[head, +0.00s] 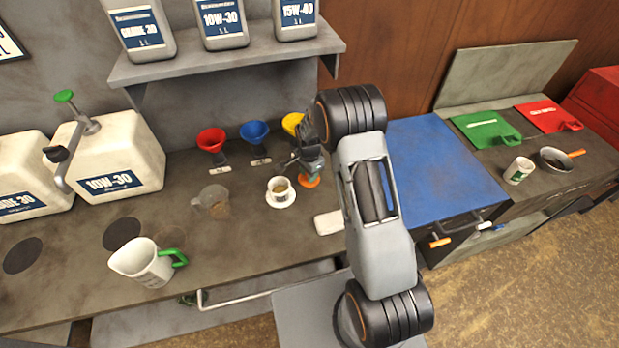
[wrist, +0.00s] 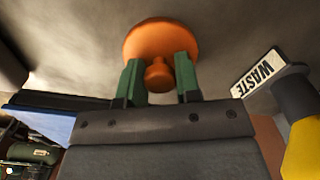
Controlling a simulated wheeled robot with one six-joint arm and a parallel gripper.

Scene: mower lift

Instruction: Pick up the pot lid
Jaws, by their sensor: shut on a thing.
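The pot lid (wrist: 160,36) is an orange disc with a round knob (wrist: 158,75) in the wrist view. My gripper (wrist: 160,80) has its two green fingers on either side of the knob and is shut on it. In the head view the lid (head: 309,182) shows as a small orange disc under my gripper (head: 305,168), over the workbench near the wall. Part of it is hidden by the fingers. I cannot tell whether the lid touches the bench.
A cup on a saucer (head: 281,199) stands just left of the lid. Red (head: 211,140), blue (head: 254,132) and yellow (head: 291,122) funnels are behind. A WASTE label (wrist: 258,73) is near the lid. A white block (head: 328,223) lies in front. A shelf (head: 225,62) hangs above.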

